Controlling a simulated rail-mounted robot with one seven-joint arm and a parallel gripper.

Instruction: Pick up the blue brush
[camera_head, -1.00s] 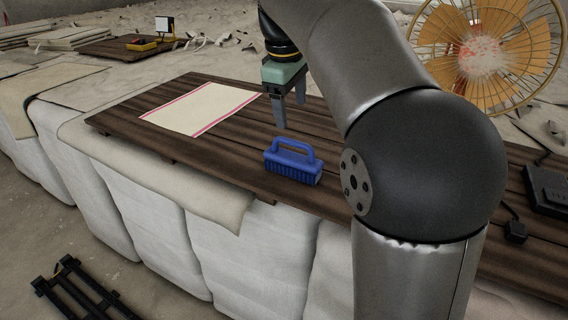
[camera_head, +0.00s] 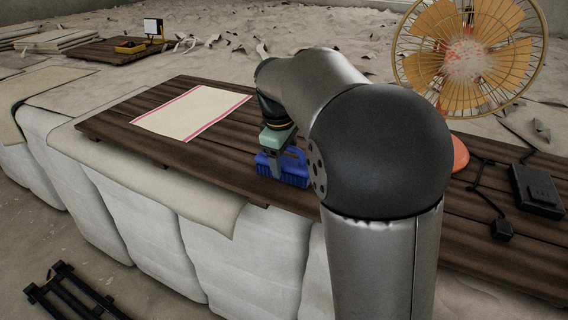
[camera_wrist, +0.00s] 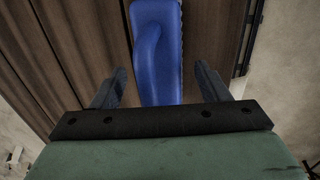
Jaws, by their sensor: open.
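The blue brush (camera_head: 294,174) stands bristles down on the dark wooden boards, near their front edge, with its loop handle on top. My gripper (camera_head: 276,172) is right at the brush in the head view and covers part of it. In the wrist view the brush (camera_wrist: 157,50) lies between the two fingers of my gripper (camera_wrist: 158,86), with a gap on each side. The fingers are open and do not appear to touch the brush. The brush's lower end is hidden behind the gripper body in the wrist view.
A cream cloth with red stripes (camera_head: 190,111) lies flat on the wooden boards (camera_head: 112,123) to the left. An orange fan (camera_head: 468,58) and a black box with a cable (camera_head: 537,190) are to the right. The boards between cloth and brush are clear.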

